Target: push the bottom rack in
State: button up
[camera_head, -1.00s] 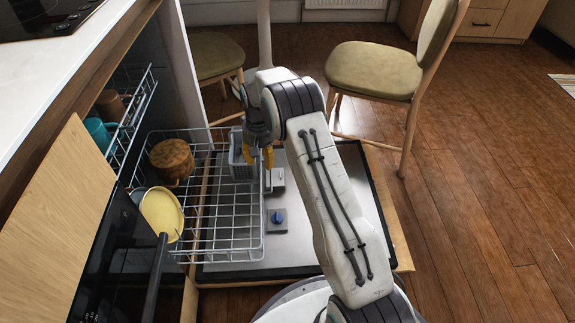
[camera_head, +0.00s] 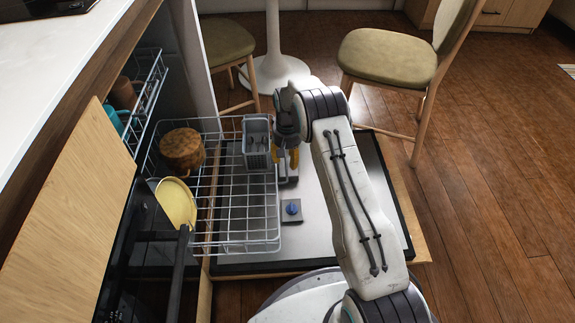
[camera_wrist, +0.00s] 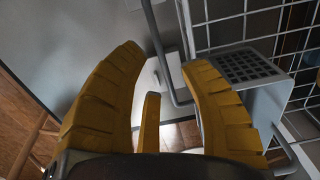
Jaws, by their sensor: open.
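The bottom rack (camera_head: 236,240) is a grey wire rack, pulled out over the open dishwasher door (camera_head: 345,235). It holds a brown pot-like item (camera_head: 182,149), a yellow plate (camera_head: 176,203) and a grey cutlery basket (camera_head: 257,143). My gripper (camera_head: 287,158) is open at the rack's outer side, just right of the basket. In the wrist view, the yellow fingers (camera_wrist: 165,58) are spread. A wire of the rack's edge (camera_wrist: 158,40) runs between their tips; whether they touch it is unclear. The basket (camera_wrist: 255,80) shows right beside the right finger.
An upper rack (camera_head: 148,90) with a teal cup (camera_head: 110,119) sits at the left under the counter (camera_head: 60,75). A wooden panel (camera_head: 70,195) stands at front left. A chair (camera_head: 390,58) is beyond the door. Wooden floor on the right is free.

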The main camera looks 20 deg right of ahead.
jog(key=shift+f+b, duration=0.3)
jog(key=shift+f, duration=0.9)
jog(key=shift+c, duration=0.3)
grip_shut()
jog(key=c, duration=0.7)
grip_release()
jog(key=o, duration=0.8)
jog(key=shift+c, duration=0.2)
jog(key=shift+r, duration=0.2)
